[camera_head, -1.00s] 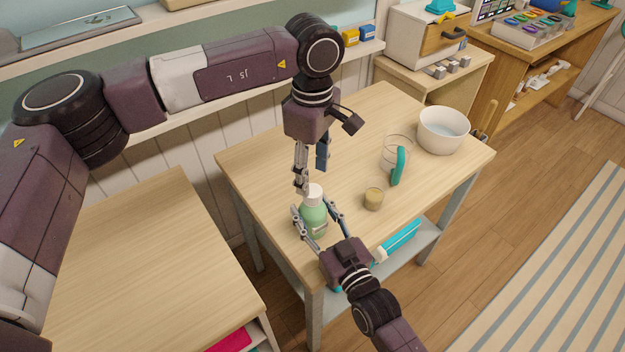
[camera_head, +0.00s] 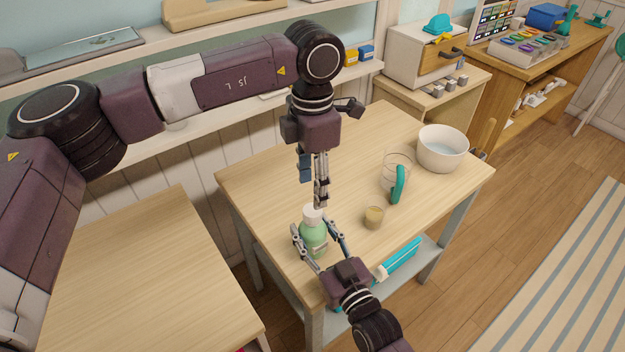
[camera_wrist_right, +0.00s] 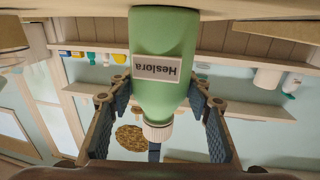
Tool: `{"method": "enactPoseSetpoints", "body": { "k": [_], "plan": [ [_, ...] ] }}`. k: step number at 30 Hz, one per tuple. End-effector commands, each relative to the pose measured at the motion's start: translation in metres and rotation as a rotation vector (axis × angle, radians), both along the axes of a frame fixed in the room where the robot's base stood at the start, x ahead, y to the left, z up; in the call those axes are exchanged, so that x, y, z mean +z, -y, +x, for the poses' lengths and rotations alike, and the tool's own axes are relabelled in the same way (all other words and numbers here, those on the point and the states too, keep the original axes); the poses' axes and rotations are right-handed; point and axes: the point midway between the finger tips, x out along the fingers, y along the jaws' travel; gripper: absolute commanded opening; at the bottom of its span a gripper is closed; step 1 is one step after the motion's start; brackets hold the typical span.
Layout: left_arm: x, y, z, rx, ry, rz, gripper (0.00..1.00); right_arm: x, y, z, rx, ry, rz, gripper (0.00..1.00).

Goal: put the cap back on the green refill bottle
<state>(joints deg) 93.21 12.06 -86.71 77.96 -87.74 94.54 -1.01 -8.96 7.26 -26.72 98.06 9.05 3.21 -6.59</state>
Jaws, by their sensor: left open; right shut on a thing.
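The green refill bottle (camera_head: 313,240) stands upright near the front corner of the small wooden table. The white cap (camera_head: 312,214) sits on its neck; the ribbed cap also shows in the upside-down right wrist view (camera_wrist_right: 158,132). I cannot tell how tight it is. My right gripper (camera_head: 315,232) is shut on the bottle's body, one finger on each side; in its wrist view the bottle (camera_wrist_right: 163,60) carries a label. My left gripper (camera_head: 315,192) is open, pointing down just above the cap. Whether a fingertip touches the cap is unclear.
Right of the bottle stand a small beige cup (camera_head: 374,217), a glass jug with a teal handle (camera_head: 398,184) and a white bowl (camera_head: 442,148). Turquoise things (camera_head: 400,258) lie on the table's lower shelf. The tabletop's left and back parts are clear.

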Motion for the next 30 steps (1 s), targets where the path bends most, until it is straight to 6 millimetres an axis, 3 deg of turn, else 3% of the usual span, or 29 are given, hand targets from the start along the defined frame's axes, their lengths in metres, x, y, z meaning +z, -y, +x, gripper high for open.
{"method": "enactPoseSetpoints", "body": {
  "k": [6, 20, 30],
  "plan": [
    [0.005, 0.0, 0.0, 0.193, 0.0, -0.001, 0.45, 0.0, 0.0, 0.0, 0.0, -0.001, 0.0, 0.0],
    [0.004, 0.0, 0.0, 0.23, 0.0, 0.0, 0.45, 0.0, 0.0, 0.0, 0.0, 0.0, 0.0, 0.0],
    [-0.037, 0.0, -0.001, 0.229, -0.002, 0.0, 0.45, 0.0, 0.0, 0.0, 0.0, 0.0, 0.0, 0.0]
  ]
}}
